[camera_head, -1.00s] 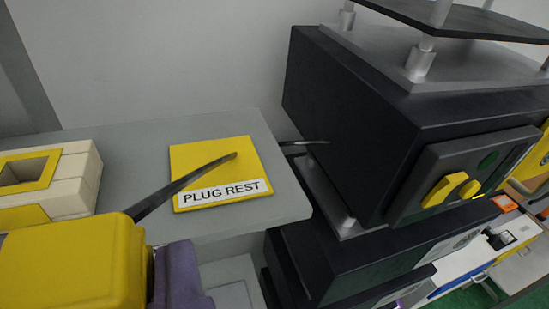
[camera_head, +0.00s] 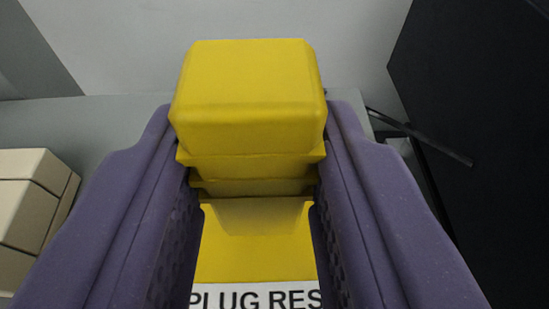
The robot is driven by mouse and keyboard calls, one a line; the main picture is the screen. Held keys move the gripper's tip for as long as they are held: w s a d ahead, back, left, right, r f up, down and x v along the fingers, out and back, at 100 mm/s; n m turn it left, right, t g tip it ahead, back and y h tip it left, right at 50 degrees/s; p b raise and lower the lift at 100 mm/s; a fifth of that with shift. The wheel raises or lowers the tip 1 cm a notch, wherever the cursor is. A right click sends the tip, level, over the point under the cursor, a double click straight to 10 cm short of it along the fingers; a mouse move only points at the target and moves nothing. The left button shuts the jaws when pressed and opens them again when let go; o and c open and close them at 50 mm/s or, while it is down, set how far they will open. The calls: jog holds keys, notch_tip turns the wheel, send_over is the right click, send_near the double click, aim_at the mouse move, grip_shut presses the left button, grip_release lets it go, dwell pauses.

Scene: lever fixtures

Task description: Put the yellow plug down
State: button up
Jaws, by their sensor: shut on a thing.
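The yellow plug (camera_head: 250,85) is held between the two purple fingers of my gripper (camera_head: 252,130), one finger on each side of it. The gripper is shut on it. The yellow plug rest pad (camera_head: 255,250), with a white label partly reading "PLUG RES", shows below the plug between the fingers. The plug hides the pad's far part. I cannot tell whether the plug touches the pad or hangs above it.
A grey shelf (camera_head: 100,130) lies behind and around the fingers. A cream block fixture (camera_head: 35,205) stands at the left.

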jog(key=shift+f, duration=0.9)
jog(key=shift+f, duration=0.2)
jog(key=o, duration=1)
jog(key=shift+o, duration=0.2)
